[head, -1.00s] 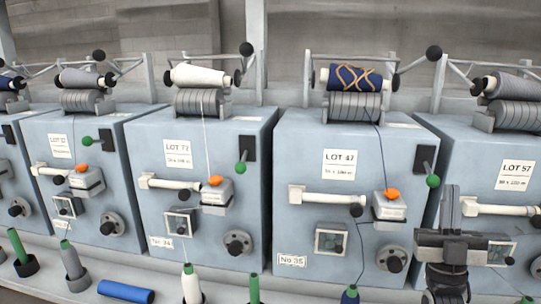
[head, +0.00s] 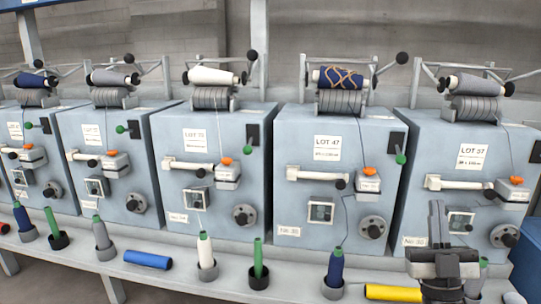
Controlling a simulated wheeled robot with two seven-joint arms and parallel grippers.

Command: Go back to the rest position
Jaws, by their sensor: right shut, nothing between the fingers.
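My right gripper (head: 436,222) is at the lower right of the head view, fingers pointing up and pressed together, with nothing between them. It stands in front of the LOT 57 machine (head: 421,170) and hides part of its lower front. A yellow tube (head: 393,293) lies on the shelf just left of my right wrist. My left gripper is not in view.
Several blue-grey spinning units stand in a row, including LOT 47 (head: 292,150). The shelf (head: 180,279) in front holds upright bobbins in cups, such as a navy one (head: 335,265), a white one (head: 206,251) and a green tube (head: 258,257). A blue tube (head: 147,260) lies there.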

